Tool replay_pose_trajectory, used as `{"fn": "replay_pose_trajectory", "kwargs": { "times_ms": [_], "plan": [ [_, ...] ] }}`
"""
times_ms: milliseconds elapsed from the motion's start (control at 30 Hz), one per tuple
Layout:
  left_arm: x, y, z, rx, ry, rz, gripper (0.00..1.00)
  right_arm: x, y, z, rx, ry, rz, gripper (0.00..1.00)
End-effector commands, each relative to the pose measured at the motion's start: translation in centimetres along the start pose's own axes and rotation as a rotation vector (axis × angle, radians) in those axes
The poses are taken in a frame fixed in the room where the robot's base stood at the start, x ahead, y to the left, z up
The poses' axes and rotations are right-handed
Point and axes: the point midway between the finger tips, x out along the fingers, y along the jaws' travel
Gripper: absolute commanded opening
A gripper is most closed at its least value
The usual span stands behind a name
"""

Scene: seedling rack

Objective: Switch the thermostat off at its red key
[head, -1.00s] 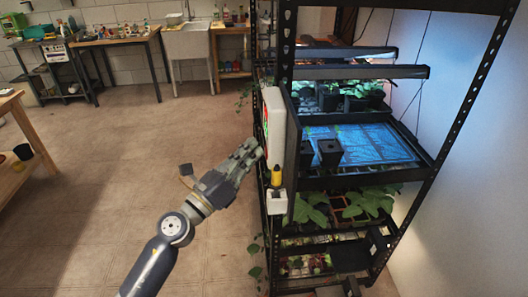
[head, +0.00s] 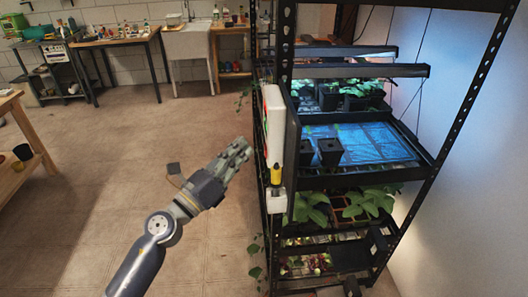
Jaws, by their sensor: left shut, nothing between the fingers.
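The thermostat (head: 274,130) is a white box on the left side of the black shelving rack, seen nearly edge-on. Its face points left, and slivers of green and red show along that edge; I cannot make out the red key separately. My left gripper (head: 246,148) is shut and empty, a little left of the thermostat's lower part, with a small gap between them. My right gripper does not show in the head view.
A yellow-handled tool (head: 274,173) stands in a white holder (head: 276,201) just below the thermostat. The rack (head: 286,60) carries lamps, black pots and leafy plants. The floor to the left is open, with a wooden table (head: 30,168) at the far left edge.

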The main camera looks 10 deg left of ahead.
Motion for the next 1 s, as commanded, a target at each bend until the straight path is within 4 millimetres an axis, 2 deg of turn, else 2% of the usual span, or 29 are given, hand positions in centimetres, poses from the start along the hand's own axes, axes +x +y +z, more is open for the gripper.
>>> {"fn": "replay_pose_trajectory", "kwargs": {
  "times_ms": [400,767,867,967,1000],
  "plan": [
    [-2.9,2.1,1.9,0.002,0.0,-0.001,0.0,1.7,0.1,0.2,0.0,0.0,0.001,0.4],
    [-3.2,2.3,2.4,0.001,0.001,-0.002,0.0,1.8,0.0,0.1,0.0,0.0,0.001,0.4],
    [-3.3,2.8,2.0,-0.022,0.002,0.009,0.0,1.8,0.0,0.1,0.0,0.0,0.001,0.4],
    [-3.9,5.2,0.1,-0.131,0.007,0.064,0.0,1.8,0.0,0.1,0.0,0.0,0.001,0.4],
    [-4.3,6.8,-1.2,-0.202,0.008,0.101,0.0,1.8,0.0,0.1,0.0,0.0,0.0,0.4]
  ]
}}
